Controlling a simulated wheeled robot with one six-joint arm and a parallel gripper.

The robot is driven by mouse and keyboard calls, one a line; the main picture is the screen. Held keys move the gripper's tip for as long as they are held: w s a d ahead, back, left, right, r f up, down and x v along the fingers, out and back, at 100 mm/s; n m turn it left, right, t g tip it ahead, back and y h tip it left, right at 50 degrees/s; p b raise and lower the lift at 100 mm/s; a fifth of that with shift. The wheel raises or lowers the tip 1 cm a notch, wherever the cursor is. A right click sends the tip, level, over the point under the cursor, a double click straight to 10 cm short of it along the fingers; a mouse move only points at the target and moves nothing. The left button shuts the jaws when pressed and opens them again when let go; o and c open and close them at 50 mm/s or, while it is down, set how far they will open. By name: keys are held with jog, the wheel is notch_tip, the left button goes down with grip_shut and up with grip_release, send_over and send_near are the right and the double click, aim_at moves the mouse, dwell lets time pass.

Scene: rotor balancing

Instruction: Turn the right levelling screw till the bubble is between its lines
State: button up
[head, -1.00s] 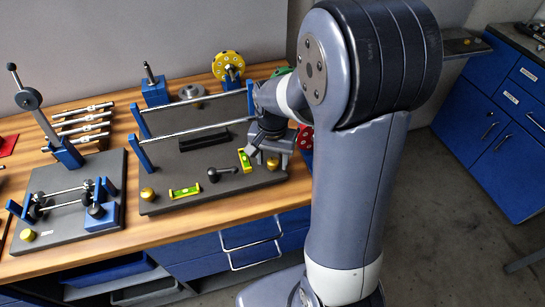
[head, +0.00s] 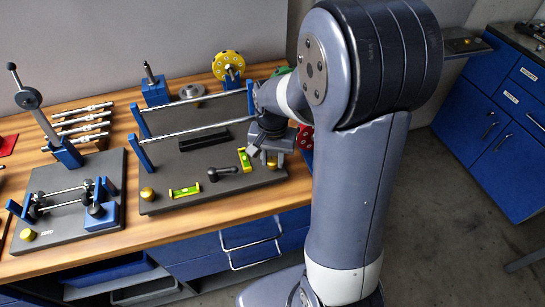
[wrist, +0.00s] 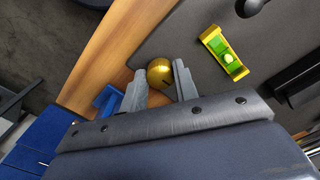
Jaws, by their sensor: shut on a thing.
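My gripper (wrist: 158,84) is shut on the right levelling screw (wrist: 159,74), a round gold knob with a dark mark, one finger on each side of it. In the head view the gold knob (head: 272,162) shows at the right front corner of the dark plate (head: 220,199), below my wrist. A yellow-green level (wrist: 225,54) lies near the screw; it also shows in the head view (head: 245,160). Its pale bubble (wrist: 228,58) sits a little toward the vial's lower end in the wrist view. Its lines are too small to tell.
A second yellow-green level (head: 185,190) lies along the plate's front, near the left gold screw (head: 147,194). Two steel bars (head: 185,132) span the plate on blue posts. Another fixture (head: 70,205) stands to the left.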

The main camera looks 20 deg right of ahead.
aim_at(273, 161)
jog(key=shift+d+n, duration=0.1)
jog(key=shift+n, duration=3)
jog(key=shift+r, duration=0.1)
jog(key=o, duration=1)
jog(key=shift+c, duration=0.2)
notch_tip(273, 161, up, 11)
jog(key=shift+b, duration=0.3)
